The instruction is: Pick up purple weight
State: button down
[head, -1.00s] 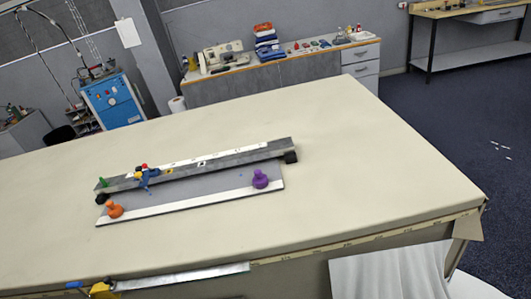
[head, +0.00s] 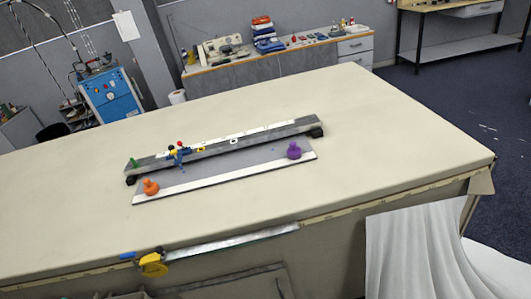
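The purple weight (head: 294,151) stands upright near the right end of a flat grey board with a white front strip (head: 225,175). The board lies on the long cream cloth table (head: 400,130). An orange weight (head: 150,187) of similar shape stands at the board's left end. My gripper is not in view, so I cannot see its fingers.
A long grey rail (head: 260,137) runs behind the board, with a blue and yellow piece (head: 179,156) and a green knob (head: 134,163) on it. A yellow-handled tool with a metal strip (head: 230,243) is at the front edge. White cloth (head: 410,250) hangs front right. The right tabletop is clear.

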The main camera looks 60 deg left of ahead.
aim_at(294, 152)
jog(key=k, duration=0.65)
jog(key=u, duration=1.25)
jog(key=i, duration=1)
jog(key=u, duration=2.95)
jog(key=k, duration=0.2)
jog(key=z, duration=0.75)
